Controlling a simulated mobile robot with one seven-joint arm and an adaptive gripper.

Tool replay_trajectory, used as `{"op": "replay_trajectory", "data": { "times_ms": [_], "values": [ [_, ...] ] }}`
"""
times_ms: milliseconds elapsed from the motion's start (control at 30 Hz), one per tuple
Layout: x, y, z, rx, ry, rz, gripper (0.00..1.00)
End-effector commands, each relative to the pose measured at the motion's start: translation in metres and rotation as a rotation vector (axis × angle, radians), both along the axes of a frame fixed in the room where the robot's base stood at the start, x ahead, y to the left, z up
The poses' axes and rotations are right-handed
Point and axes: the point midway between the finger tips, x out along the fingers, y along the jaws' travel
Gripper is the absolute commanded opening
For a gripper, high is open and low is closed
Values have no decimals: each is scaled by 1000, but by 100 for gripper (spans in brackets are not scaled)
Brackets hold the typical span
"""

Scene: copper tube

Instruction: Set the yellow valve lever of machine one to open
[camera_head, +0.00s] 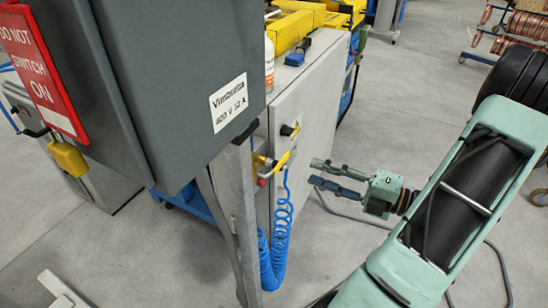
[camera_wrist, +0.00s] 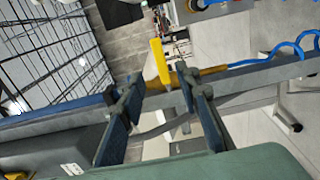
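The yellow valve lever (camera_head: 282,162) sits on the side of the light grey machine cabinet (camera_head: 312,98), above a coiled blue hose (camera_head: 278,240). It slants up to the right in the head view. My gripper (camera_head: 312,172) is open and empty, to the right of the lever, with its fingers pointing at it and a gap between. In the wrist view, the lever (camera_wrist: 158,62) appears upright, just beyond and between the tips of my open gripper (camera_wrist: 164,90). I cannot tell the exact distance.
A dark grey electrical box (camera_head: 175,75) with a red sign (camera_head: 40,70) and a yellow padlock (camera_head: 68,158) stands close on the left. A grey post (camera_head: 235,205) stands below it. A dark cable lies on the floor. Copper coils (camera_head: 522,30) are at the far right.

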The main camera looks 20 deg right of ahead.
Motion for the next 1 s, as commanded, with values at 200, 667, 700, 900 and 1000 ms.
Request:
{"op": "replay_trajectory", "data": {
  "times_ms": [200,667,700,900,1000],
  "values": [
    [24,20,0,1,0,4,30],
    [79,62,0,1,-1,1,30],
    [81,64,0,0,0,1,30],
    [83,65,0,0,0,1,30],
    [83,65,0,0,0,1,30]
  ]
}}
